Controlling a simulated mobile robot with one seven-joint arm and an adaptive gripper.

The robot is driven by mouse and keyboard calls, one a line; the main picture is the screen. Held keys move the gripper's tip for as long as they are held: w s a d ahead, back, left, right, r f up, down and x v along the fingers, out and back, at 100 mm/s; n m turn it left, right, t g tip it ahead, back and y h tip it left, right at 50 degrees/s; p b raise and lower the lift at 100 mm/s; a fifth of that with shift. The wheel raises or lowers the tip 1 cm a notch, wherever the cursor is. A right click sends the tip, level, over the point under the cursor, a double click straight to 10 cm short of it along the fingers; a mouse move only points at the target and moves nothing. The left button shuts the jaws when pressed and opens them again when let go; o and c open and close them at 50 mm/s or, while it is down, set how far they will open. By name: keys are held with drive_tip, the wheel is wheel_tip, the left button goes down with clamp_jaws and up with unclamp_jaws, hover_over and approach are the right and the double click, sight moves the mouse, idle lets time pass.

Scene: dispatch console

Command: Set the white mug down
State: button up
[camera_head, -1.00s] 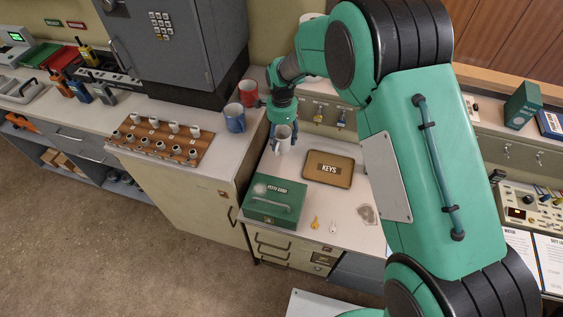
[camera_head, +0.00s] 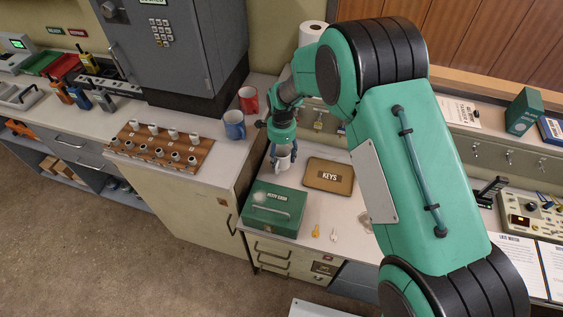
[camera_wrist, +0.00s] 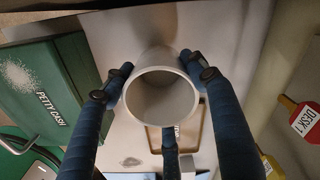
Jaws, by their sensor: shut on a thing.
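The white mug (camera_head: 282,164) is upright in my gripper (camera_head: 283,152) over the lower desk top, behind the green petty cash box (camera_head: 275,208) and left of the keys tray (camera_head: 329,187). In the wrist view the mug (camera_wrist: 160,68) shows its open, empty mouth. The blue fingers of my gripper (camera_wrist: 160,95) stand around the mug and are shut on it. The petty cash box (camera_wrist: 82,62) lies to the left there, with part of the tray (camera_wrist: 207,135) beyond the mug. The mug's base is hidden, so I cannot tell whether it touches the desk.
A blue mug (camera_head: 234,124) and a red mug (camera_head: 249,99) stand on the higher counter to the left, near a wooden rack (camera_head: 160,148) of small white cups. Loose keys (camera_head: 316,231) lie before the tray. Bare desk (camera_head: 302,170) surrounds the held mug.

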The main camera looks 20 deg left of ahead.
sight(281, 161)
drive_tip(key=shift+f+b, duration=0.4)
drive_tip(key=shift+f, duration=1.4)
drive_tip(key=o, duration=1.4)
drive_tip(key=shift+f, duration=0.15)
wheel_tip(281, 161, up, 12)
drive_tip(key=p, duration=0.2)
drive_tip(key=shift+p, duration=0.35)
drive_tip(key=shift+d+r, duration=0.1)
drive_tip(key=shift+r, duration=0.15)
